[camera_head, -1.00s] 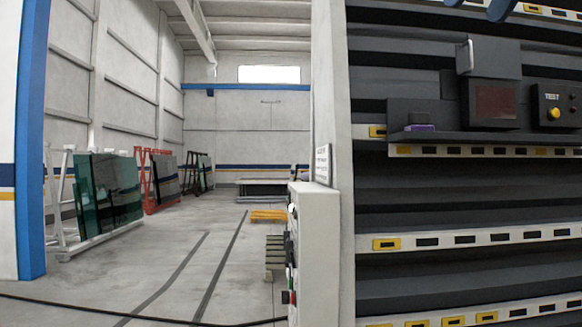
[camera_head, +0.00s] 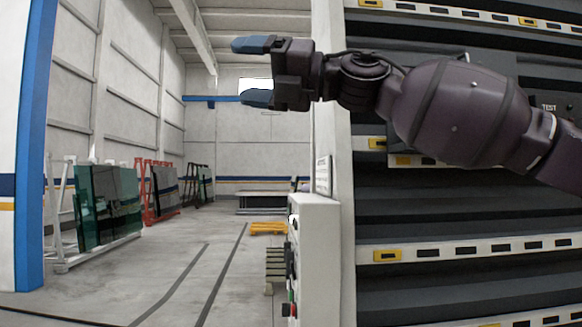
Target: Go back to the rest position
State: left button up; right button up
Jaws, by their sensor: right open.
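My right arm reaches in from the right edge across the upper part of the head view. My right gripper (camera_head: 256,71) points left, its two blue-tipped fingers apart with nothing between them. It is up in the air in front of the white wall edge and the far hall. My left gripper is not in view.
The dark washer (camera_head: 440,295) with pale slotted rails fills the right side, partly behind my arm. A white control cabinet (camera_head: 318,262) stands at its left edge. Glass sheets (camera_head: 108,205) lean on racks at the left. The floor between is open.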

jog(key=w+f+m+t+y, duration=0.2)
jog(key=w+f+m+t, duration=0.35)
jog(key=f, duration=0.75)
jog(key=w+d+f+m+t+h, duration=0.1)
jog(key=d+f+m+t+h, duration=0.4)
jog(key=f+m, duration=0.55)
jog(key=w+d+f+m+t+h+b, duration=0.1)
jog(key=d+f+m+t+h, duration=0.15)
jog(key=d+f+m, duration=0.8)
jog(key=w+d+f+m+t+h, duration=0.25)
jog(key=f+m+h, duration=0.3)
jog(key=f, duration=1.05)
jog(key=s+d+f+m+g+h, duration=0.1)
jog(key=s+d+f+m+h, duration=0.3)
jog(key=s+f, duration=0.55)
jog(key=s+d+f+m+g+h, duration=0.15)
jog(key=s+d+f+m, duration=0.4)
jog(key=f, duration=0.85)
jog(key=s+d+f+g+h, duration=0.1)
jog(key=s+d+f+g, duration=0.1)
jog(key=s+f, duration=0.5)
jog(key=s+d+f+m+g+h+b, duration=0.1)
jog(key=s+d+f, duration=0.3)
jog(key=s+f, duration=0.4)
jog(key=shift+s+f+g+h, duration=0.15)
jog(key=shift+s+g+h, duration=0.45)
jog(key=shift+s, duration=0.65)
